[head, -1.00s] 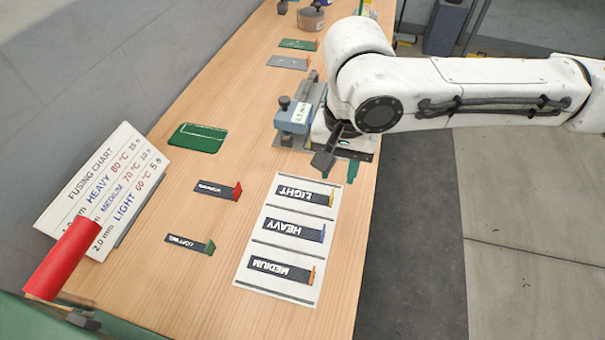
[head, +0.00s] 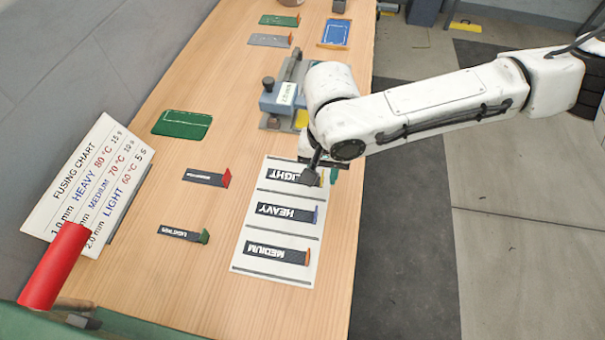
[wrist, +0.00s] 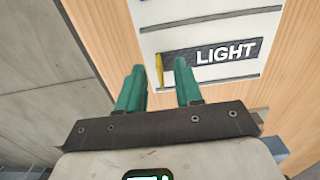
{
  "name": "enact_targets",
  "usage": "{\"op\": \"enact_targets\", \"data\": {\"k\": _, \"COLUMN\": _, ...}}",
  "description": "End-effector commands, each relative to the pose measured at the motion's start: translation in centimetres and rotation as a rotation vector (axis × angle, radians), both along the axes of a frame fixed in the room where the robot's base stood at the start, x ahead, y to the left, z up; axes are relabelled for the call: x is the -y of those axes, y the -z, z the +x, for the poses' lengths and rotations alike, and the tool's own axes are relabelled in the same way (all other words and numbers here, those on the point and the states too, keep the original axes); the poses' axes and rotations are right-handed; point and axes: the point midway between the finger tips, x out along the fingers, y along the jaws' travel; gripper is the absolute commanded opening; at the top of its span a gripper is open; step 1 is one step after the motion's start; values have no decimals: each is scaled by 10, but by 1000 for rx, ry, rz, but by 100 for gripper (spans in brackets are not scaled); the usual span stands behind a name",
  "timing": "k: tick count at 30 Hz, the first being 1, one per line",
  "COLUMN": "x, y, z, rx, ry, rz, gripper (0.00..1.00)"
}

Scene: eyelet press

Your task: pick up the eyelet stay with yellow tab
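The eyelet stay with yellow tab is a dark strip marked LIGHT (head: 288,175) in the top slot of a white card (head: 248,240). In the wrist view the same LIGHT stay (wrist: 228,52) lies flat, its upright yellow tab (wrist: 159,67) at its left end. My gripper (wrist: 158,72) is open, with two green fingers. In that view the tab shows between the fingertips; I cannot tell how far above the card they are. In the head view my gripper (head: 325,176) is over the stay's right end and largely hides the tab.
HEAVY (head: 285,212) and MEDIUM (head: 277,250) stays lie below on the card. Red-tabbed (head: 203,178) and green-tabbed (head: 180,233) stays lie left on the wooden table (head: 190,280). A blue-grey press (head: 283,98) stands behind the card. A fusing chart (head: 85,185) leans at left.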

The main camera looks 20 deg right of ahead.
Motion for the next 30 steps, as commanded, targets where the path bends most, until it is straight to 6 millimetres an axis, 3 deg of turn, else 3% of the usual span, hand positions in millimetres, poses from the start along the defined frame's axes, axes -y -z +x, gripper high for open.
{"op": "enact_targets", "data": {"k": 9, "x": 0, "y": 6, "z": 0, "rx": 1, "ry": 0, "rz": 0, "gripper": 35}}
{"op": "enact_targets", "data": {"k": 20, "x": 0, "y": 6, "z": 0, "rx": 1, "ry": 0, "rz": 1, "gripper": 1}}
{"op": "enact_targets", "data": {"k": 30, "x": 0, "y": 6, "z": 0, "rx": 1, "ry": 0, "rz": 1, "gripper": 0}}
